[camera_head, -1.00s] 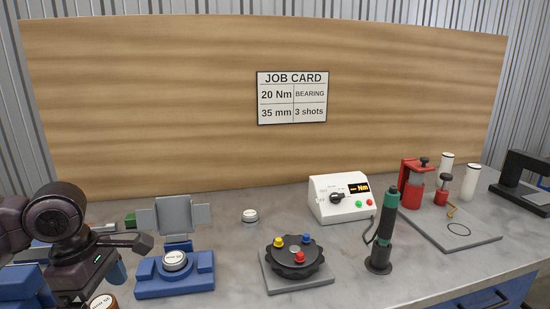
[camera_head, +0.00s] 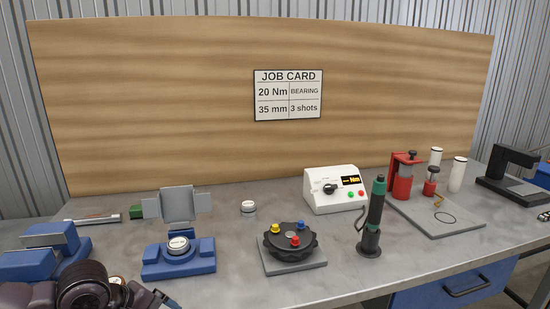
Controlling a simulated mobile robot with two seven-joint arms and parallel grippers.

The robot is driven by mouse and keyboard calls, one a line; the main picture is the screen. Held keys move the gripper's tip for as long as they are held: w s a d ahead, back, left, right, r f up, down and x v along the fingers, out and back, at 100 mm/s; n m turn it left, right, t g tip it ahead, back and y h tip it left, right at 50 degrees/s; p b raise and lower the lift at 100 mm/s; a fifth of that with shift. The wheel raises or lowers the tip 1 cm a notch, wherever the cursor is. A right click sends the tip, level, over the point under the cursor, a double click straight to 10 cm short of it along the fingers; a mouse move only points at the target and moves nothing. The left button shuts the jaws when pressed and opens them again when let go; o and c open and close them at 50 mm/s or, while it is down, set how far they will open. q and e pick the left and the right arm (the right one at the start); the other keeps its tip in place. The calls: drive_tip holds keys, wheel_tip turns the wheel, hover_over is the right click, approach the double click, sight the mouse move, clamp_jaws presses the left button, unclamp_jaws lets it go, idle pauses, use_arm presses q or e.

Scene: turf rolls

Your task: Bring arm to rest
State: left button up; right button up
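My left arm shows at the bottom left, low in the head view. Its dark gripper (camera_head: 158,302) is cut off by the bottom edge, so its fingers cannot be judged. It is in front of the blue fixture (camera_head: 180,266), which holds a round white-topped piece (camera_head: 178,246) under an upright grey plate (camera_head: 178,205). Another round piece with a brown side is partly hidden behind my arm. My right gripper is not in view.
The grey bench holds another blue fixture (camera_head: 42,256), a black rotary unit (camera_head: 291,242), a green-black tool (camera_head: 375,215) in its stand, a white control box (camera_head: 335,190) and a red press (camera_head: 404,178). A loose white-topped piece (camera_head: 248,208) stands mid-bench. Bare bench lies around it.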

use_arm(q)
wheel_tip(320, 180, down, 12)
drive_tip(key=s+d+m+t, duration=0.1)
drive_tip(key=s+m+t, duration=0.2)
drive_tip(key=m+t, duration=0.3)
drive_tip(key=s+a+f+m+t+y, duration=0.2)
drive_tip(key=s+a+f+m+y, duration=0.3)
drive_tip(key=s+f, duration=0.5)
drive_tip(key=s+a+m, duration=0.1)
drive_tip(key=s, duration=0.1)
drive_tip(key=shift+s+a, duration=0.15)
drive_tip(key=shift+s, duration=0.15)
